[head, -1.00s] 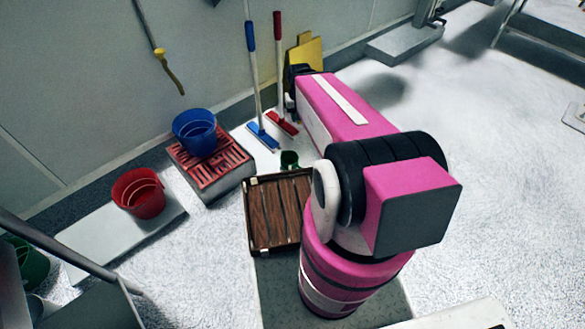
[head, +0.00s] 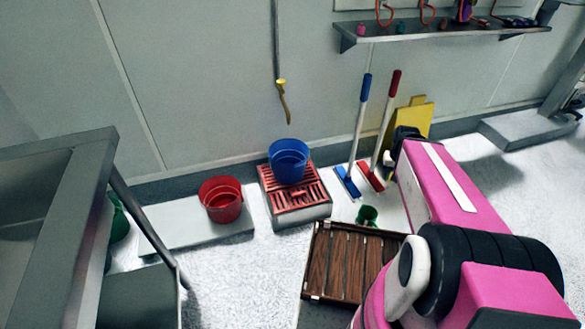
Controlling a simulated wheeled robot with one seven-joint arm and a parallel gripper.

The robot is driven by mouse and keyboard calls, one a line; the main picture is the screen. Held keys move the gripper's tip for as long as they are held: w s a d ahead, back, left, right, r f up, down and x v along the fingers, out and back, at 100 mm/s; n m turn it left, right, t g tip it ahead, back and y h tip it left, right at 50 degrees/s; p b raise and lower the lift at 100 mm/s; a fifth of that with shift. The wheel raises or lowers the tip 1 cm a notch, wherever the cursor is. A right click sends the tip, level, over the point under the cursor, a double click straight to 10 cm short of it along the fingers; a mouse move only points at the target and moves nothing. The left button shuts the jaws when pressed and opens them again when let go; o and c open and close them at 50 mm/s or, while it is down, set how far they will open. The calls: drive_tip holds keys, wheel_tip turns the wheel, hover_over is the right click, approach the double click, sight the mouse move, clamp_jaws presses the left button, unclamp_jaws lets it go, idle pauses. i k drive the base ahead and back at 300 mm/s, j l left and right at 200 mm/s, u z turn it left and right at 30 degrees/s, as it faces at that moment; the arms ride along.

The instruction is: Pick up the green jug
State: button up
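A small dark green vessel (head: 367,215), which looks like the green jug, stands just behind the wooden slatted crate, near the feet of the brushes. It is small in the head view. My pink arm reaches away on the right, and its dark far end (head: 405,140) is beyond the green vessel and to its right, by the yellow boards. The fingers of my gripper cannot be made out there. A larger green container (head: 119,221) at the left is mostly hidden behind the metal sink.
The wooden crate (head: 350,262) is beside my arm. A blue bucket (head: 289,162) stands on a red grate (head: 296,203), and a red bucket (head: 221,200) on a low pale slab. Blue and red brushes (head: 346,180) lean at the wall. The metal sink (head: 55,215) fills the left side.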

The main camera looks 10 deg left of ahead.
sight(367, 214)
drive_tip(key=k+l, duration=0.15)
drive_tip(key=l+u, duration=0.1)
drive_tip(key=l, duration=0.55)
drive_tip(key=l+u, duration=0.1)
drive_tip(key=l, duration=0.55)
drive_tip(key=k+l+u, duration=0.15)
drive_tip(key=l, duration=0.45)
drive_tip(key=l+u, duration=0.1)
drive_tip(key=l, duration=0.55)
drive_tip(key=k+l+u, duration=0.1)
drive_tip(key=l, duration=0.55)
